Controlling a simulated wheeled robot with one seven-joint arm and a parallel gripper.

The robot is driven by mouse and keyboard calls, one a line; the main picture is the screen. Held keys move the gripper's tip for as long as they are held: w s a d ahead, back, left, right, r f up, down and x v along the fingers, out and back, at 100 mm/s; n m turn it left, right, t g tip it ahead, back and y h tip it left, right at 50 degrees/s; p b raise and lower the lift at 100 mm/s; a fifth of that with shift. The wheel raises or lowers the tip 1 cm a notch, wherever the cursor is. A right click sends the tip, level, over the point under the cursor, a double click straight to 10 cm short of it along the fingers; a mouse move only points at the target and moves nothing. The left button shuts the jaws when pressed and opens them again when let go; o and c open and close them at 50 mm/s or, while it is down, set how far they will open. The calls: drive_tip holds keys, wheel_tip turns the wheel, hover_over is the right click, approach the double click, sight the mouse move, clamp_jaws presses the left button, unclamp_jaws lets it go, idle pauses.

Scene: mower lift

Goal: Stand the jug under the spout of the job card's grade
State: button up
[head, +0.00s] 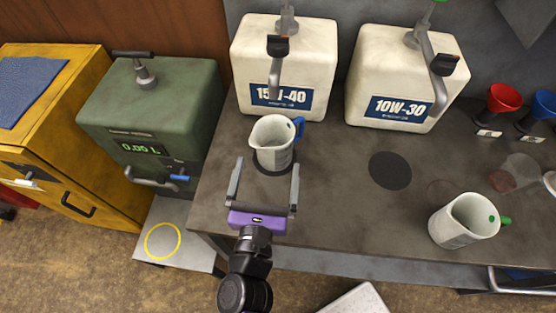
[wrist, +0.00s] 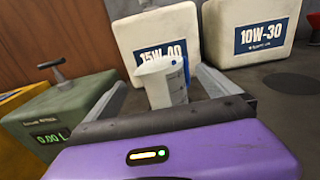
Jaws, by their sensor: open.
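A pale jug with a blue handle (head: 272,146) stands upright on a dark round pad (head: 270,169) below the spout (head: 277,66) of the white 15W-40 container (head: 322,57). My gripper (head: 266,172) is open and empty, its fingers pointing at this jug from the front. In the wrist view the jug (wrist: 163,82) shows between the fingers; I cannot tell whether they touch it. The white 10W-30 container (head: 385,75) has its own spout (head: 438,90) and an empty dark pad (head: 390,171). A second jug, with a green handle (head: 462,222), stands at the right. No readable job card shows.
A green dispenser (head: 140,110) reading 0.00 L stands left, beside a yellow cabinet (head: 85,140). Red (head: 503,98) and blue (head: 545,104) funnels stand at the right. A yellow ring (head: 163,241) marks a low grey platform. The bench middle is clear.

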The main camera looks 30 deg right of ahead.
drive_tip(key=shift+s, duration=0.1)
drive_tip(key=s+f+n+y, duration=0.2)
drive_tip(key=s+n+y, duration=0.3)
drive_tip(key=s+n, duration=1.35)
drive_tip(key=s+d+r+n+y, duration=0.2)
drive_tip(key=s+d+r+n, duration=0.1)
drive_tip(key=n, duration=0.9)
drive_tip(key=s+d+r+n+y, duration=0.2)
drive_tip(key=s+d+n+y, duration=0.1)
drive_tip(key=n, duration=0.9)
drive_tip(key=shift+s+d+r+n+y, duration=0.3)
drive_tip(key=shift+d+r+n, duration=0.05)
drive_tip(key=shift+d+r, duration=0.1)
